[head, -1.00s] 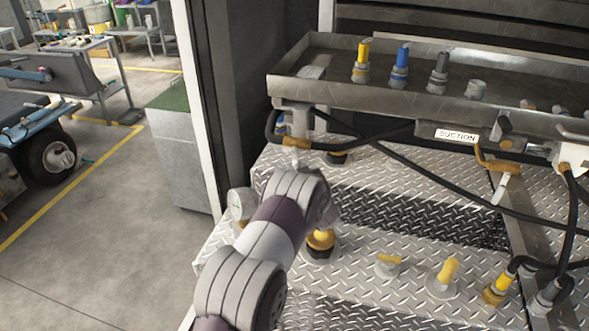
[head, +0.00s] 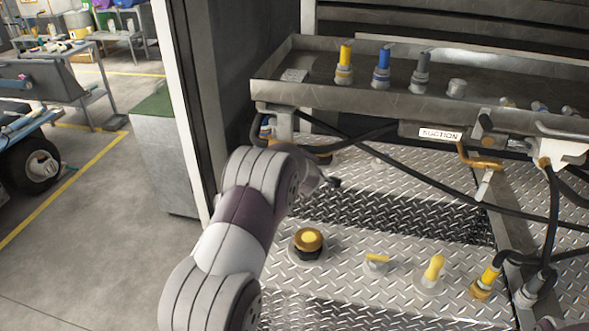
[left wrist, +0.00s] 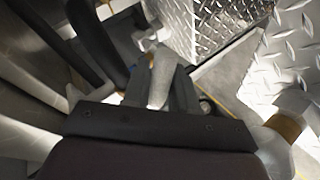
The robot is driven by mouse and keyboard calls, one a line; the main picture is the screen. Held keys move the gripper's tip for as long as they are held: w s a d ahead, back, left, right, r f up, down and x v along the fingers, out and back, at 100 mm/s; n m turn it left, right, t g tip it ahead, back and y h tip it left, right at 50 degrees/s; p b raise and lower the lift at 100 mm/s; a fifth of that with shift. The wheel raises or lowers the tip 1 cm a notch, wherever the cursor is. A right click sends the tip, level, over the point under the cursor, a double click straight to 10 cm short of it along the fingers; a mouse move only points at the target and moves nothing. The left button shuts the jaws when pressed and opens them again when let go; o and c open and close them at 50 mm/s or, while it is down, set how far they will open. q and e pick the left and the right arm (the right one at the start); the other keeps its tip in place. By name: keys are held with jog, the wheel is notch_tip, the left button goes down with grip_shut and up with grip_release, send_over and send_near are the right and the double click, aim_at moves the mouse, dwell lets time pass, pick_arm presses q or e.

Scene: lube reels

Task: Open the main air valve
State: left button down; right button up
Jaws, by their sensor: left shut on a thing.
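In the left wrist view, my left gripper (left wrist: 160,92) is shut on a pale, rounded valve lever (left wrist: 160,80). Its two dark fingers lie on either side of the lever. In the head view my left arm reaches up to below the left end of the tray, and its bent links hide the gripper and lever. Another lever valve with an orange-yellow body (head: 480,160) hangs under the tray near the SUCTION label. I cannot tell from any label which valve is the main air valve. My right gripper is not in view.
A metal tray (head: 300,98) with coloured fittings runs above the tread-plate deck (head: 340,275). Black hoses (head: 425,177) cross under it. Open floor lies left.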

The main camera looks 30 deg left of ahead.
pick_arm(q)
jog(key=shift+d+r+n+h+b, duration=0.25)
jog(key=shift+r+n+h+b, duration=0.4)
jog(key=shift+n+h+b, duration=0.35)
jog(key=shift+w+d+r+n+t+h+b, duration=0.1)
jog(key=shift+r+n+t+h+b, duration=0.2)
jog(key=shift+r+n+h+b, duration=0.4)
jog(key=shift+r, duration=0.1)
jog(key=c, duration=1)
grip_release()
jog(key=shift+c, duration=0.2)
jog(key=v, duration=1.2)
jog(key=shift+s+r, duration=0.2)
jog(key=shift+s, duration=0.1)
jog(key=shift+m, duration=0.3)
